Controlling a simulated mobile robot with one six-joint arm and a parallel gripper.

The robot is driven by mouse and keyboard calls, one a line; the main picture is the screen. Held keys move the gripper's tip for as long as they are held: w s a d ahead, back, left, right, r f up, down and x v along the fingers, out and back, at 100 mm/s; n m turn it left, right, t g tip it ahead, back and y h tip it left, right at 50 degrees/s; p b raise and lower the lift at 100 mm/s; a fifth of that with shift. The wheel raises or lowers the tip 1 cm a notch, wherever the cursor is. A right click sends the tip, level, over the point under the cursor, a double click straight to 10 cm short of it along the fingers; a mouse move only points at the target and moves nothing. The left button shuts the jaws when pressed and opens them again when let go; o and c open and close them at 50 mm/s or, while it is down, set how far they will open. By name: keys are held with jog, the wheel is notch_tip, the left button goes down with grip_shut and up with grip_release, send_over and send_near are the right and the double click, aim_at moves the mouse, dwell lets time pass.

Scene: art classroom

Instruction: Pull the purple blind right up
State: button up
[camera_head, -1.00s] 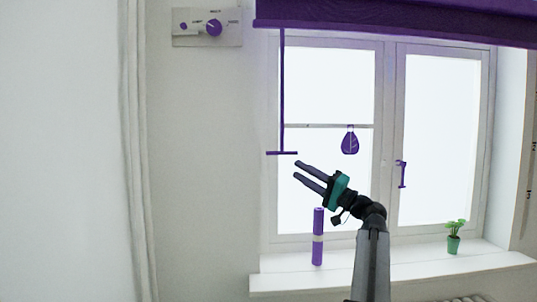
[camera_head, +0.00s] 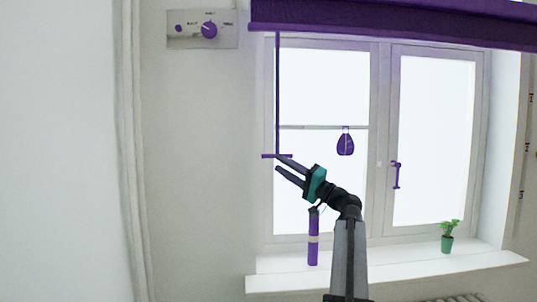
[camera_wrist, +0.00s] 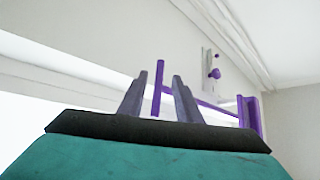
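The purple blind (camera_head: 400,25) is mostly gathered at the top of the window, its lower edge just above the panes. A thin purple rod (camera_head: 277,90) hangs from its left end, with a short crossbar handle (camera_head: 268,156) at the bottom. My gripper (camera_head: 278,162) is open, its fingertips at or just below the crossbar's right half. In the wrist view the crossbar (camera_wrist: 158,88) shows between the two open fingers (camera_wrist: 160,78). The rod (camera_wrist: 205,105) runs from it towards the blind (camera_wrist: 250,118). I cannot tell whether the fingers touch the crossbar.
A purple cylinder (camera_head: 313,250) stands on the white sill (camera_head: 400,277) close to my arm. A green potted plant (camera_head: 447,243) is at the sill's right. A dial panel (camera_head: 185,30) is on the left wall.

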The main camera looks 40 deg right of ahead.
aim_at(267, 156)
jog(key=p+x, duration=0.2)
jog(key=x, duration=0.5)
jog(key=shift+w+r, duration=0.1)
grip_shut()
